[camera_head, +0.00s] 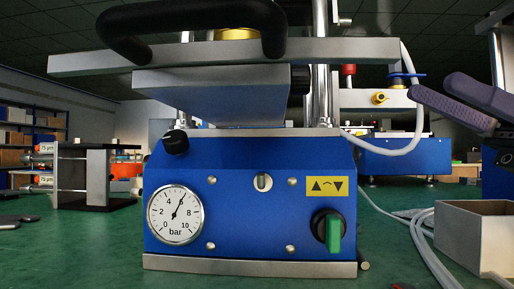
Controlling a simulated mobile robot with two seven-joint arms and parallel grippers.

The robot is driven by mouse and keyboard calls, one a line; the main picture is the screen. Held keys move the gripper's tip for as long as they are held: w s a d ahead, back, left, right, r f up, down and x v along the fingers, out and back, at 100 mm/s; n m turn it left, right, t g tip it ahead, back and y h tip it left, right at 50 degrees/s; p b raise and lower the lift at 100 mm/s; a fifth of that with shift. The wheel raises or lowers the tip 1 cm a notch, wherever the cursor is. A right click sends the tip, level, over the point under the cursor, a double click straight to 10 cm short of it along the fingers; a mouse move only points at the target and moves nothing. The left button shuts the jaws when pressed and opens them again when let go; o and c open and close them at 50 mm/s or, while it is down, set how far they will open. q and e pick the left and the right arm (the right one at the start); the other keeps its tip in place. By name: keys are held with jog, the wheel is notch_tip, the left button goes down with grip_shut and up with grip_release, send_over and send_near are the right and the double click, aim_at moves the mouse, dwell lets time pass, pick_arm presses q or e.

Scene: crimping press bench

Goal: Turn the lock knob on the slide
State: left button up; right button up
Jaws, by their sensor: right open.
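The press has a blue body (245,215) with a grey slide block (210,92) above it, under a wide grey plate (350,50). A black knob (300,79) sits on the right side of the slide block. Another black knob (175,142) sits at the body's upper left; I cannot tell for certain which one is the lock knob. My right gripper (430,87) comes in from the right edge. Its two dark fingers are apart and empty, pointing left, in the picture well right of both knobs. My left gripper is not in view.
A black handle bar (190,22) crosses above the press. The front carries a pressure gauge (175,215) and a green switch (333,232). Pale hoses (425,245) and an open metal box (475,235) lie at the right. A dark stand (85,178) is at the left.

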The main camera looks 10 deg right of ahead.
aim_at(310, 84)
jog(key=a, duration=0.4)
jog(key=w+a, duration=0.1)
jog(key=a, duration=0.3)
jog(key=w+a, duration=0.1)
jog(key=a, duration=0.3)
jog(key=shift+w+r, duration=0.1)
jog(key=shift+w, duration=0.15)
jog(key=shift+w+a+r, duration=0.1)
jog(key=shift+a, duration=0.2)
jog(key=shift+c, duration=0.3)
grip_shut()
